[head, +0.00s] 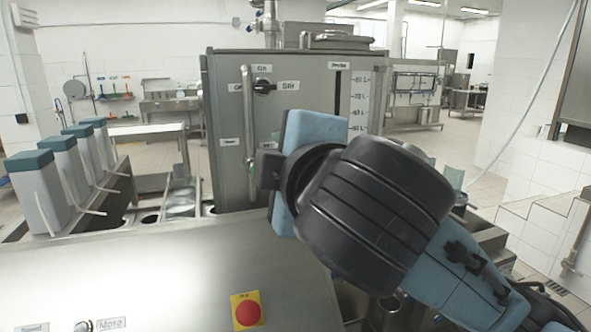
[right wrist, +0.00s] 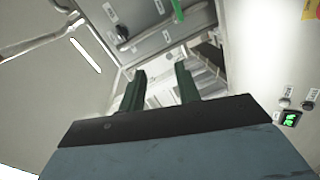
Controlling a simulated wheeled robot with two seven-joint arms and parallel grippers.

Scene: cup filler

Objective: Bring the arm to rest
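My right arm comes in from the lower right of the head view, blue and black, and its wrist stands in front of the steel tank (head: 228,110). The fingers are hidden behind the wrist there. In the right wrist view my right gripper (right wrist: 160,85) shows two dark green fingers standing apart, with nothing held between them. My left gripper and arm are not in view.
The steel console (head: 150,265) with a red button (head: 247,312) fills the front left. Several grey bins with teal lids (head: 40,190) stand in a row at left. The tank carries a black knob (head: 265,85) and a vertical pipe (head: 249,130). Tiled walls (head: 545,220) stand right.

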